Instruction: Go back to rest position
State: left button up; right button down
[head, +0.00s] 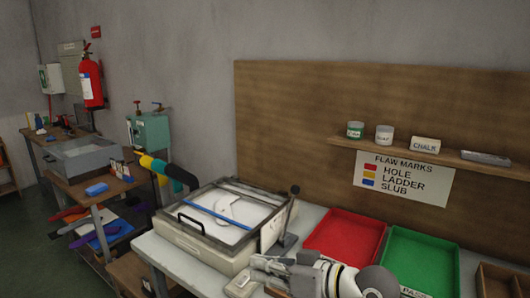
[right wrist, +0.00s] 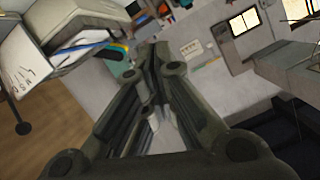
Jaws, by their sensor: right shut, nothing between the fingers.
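My right gripper (right wrist: 155,85) fills the middle of the right wrist view, its fingers closed together with nothing between them. In the head view my right arm enters low in the middle, in front of the red tray, and its fingertips are hard to make out there. My left gripper is in neither view. A framed box with a clear lid (head: 222,222) stands on the pale table, with a white shape and a blue strip in it. The box also shows at the upper left of the right wrist view (right wrist: 92,22).
A red tray (head: 318,244) and a green tray (head: 388,262) lie on the table at right. A shelf (head: 440,157) with jars and a chalk box is on the wooden board above. A side bench (head: 60,178) with a grey bin and a fire extinguisher (head: 92,88) are at left.

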jog(key=s+d+f+m+h, duration=0.1)
jog(key=s+d+f+h, duration=0.25)
jog(key=f, duration=0.55)
jog(key=s+d+f+m+h, duration=0.1)
jog(key=s+d+f+h, duration=0.15)
jog(key=s+f, duration=0.4)
jog(key=s+d+f+m+g+h, duration=0.4)
jog(key=s+d+f+h, duration=0.3)
jog(key=s+d+f, duration=0.75)
jog(key=s+f+g, duration=0.1)
jog(key=s+f, duration=0.1)
jog(key=f, duration=1)
jog(key=s+f, duration=0.2)
jog(key=f, duration=1)
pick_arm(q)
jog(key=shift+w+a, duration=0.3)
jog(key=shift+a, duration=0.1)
pick_arm(e)
jog(key=s+d+f, duration=0.1)
jog(key=s+f, duration=0.6)
jog(key=s, duration=0.1)
jog(key=s+d+f+g, duration=0.1)
jog(key=s+d+f, duration=0.1)
jog(key=s+f, duration=0.6)
jog(key=shift+s+d+g, duration=0.25)
jog(key=shift+s+g, duration=0.05)
